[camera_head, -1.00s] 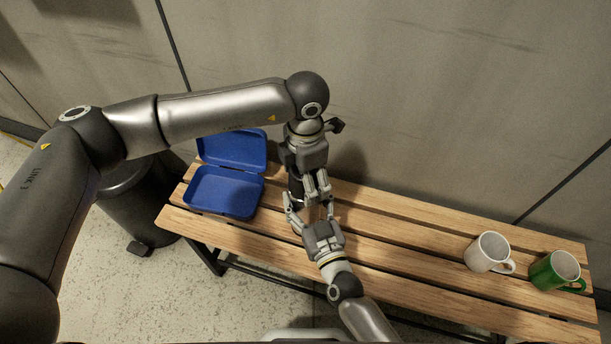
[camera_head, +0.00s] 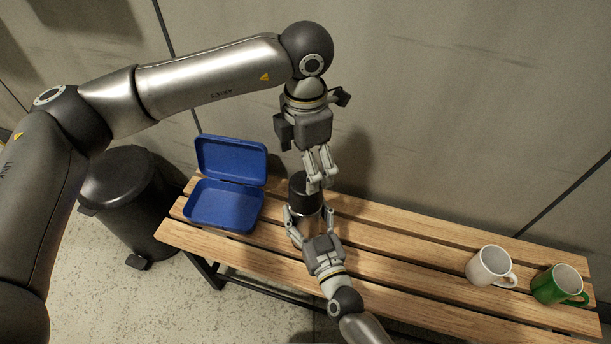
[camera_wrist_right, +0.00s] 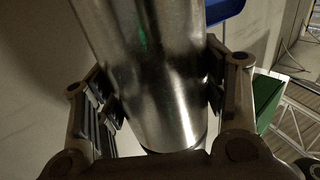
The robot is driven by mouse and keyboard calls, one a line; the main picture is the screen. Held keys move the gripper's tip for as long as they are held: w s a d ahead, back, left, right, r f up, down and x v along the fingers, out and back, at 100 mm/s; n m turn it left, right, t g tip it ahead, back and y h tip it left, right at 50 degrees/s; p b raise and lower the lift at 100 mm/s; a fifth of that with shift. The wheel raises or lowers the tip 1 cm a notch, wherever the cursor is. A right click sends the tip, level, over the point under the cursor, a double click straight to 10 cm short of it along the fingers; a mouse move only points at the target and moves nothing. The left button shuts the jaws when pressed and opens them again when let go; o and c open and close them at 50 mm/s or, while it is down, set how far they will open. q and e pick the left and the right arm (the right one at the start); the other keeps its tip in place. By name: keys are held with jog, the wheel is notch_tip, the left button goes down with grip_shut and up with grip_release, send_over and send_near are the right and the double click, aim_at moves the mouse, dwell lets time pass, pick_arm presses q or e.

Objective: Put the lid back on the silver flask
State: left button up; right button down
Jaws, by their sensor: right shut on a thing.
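The silver flask (camera_head: 305,229) stands upright over the bench, with its shiny body also filling the middle of the right wrist view (camera_wrist_right: 155,75). My right gripper (camera_head: 305,213) is shut on the flask body, with one finger on each side. The black lid (camera_head: 300,194) shows at the top of the flask, in line with it; I cannot tell whether it is fully seated. My left gripper (camera_head: 319,184) points down from above, its fingertips overlapping the lid's right edge. Whether its fingers grip the lid is unclear.
An open blue box (camera_head: 225,205) lies on the left of the slatted wooden bench (camera_head: 400,248). A white mug (camera_head: 488,266) and a green mug (camera_head: 556,285) stand at the right end. A black bin (camera_head: 130,200) is left of the bench. The bench's middle right is clear.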

pick_arm(q)
jog(key=shift+r, duration=0.95)
pick_arm(e)
jog(key=shift+c, duration=1.1)
grip_release()
jog(key=v, duration=1.2)
